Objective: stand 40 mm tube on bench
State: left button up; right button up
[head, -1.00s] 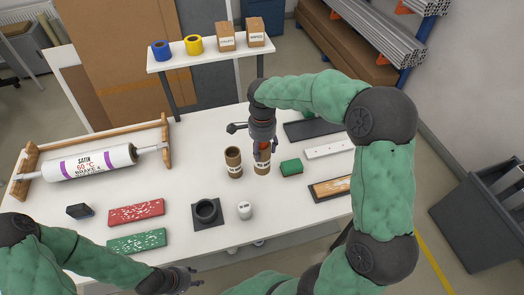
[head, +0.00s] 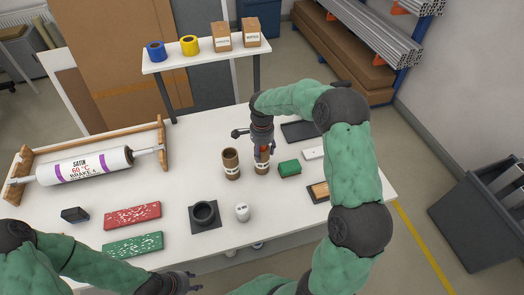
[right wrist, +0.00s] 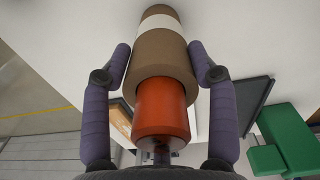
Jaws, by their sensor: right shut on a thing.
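A brown cardboard tube (head: 262,167) with a white label band is upright at mid-bench. I cannot tell whether its foot touches the white bench (head: 190,165). My right gripper (head: 263,150) is above it, its fingers closed around its upper part. In the right wrist view, the fingers press the tube (right wrist: 160,62) from both sides. An orange-red cylinder (right wrist: 160,112) juts from its near end. A second brown tube (head: 231,164), open at the top, stands just left, apart from it. My left gripper (head: 180,281) is low at the front edge; its jaw state is unclear.
A green block (head: 289,167) lies close to the right. In front are a black ring on a square plate (head: 204,215) and a white cup-like piece (head: 242,212). Red (head: 132,215) and green (head: 133,244) slabs lie left. A raised shelf (head: 200,57) stands behind.

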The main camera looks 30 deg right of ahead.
jog(key=o, duration=1.6)
jog(key=shift+c, duration=0.2)
jog(key=shift+r, duration=0.45)
notch_tip(320, 180, up, 11)
jog(key=shift+r+p, duration=0.2)
jog(key=shift+p, duration=0.6)
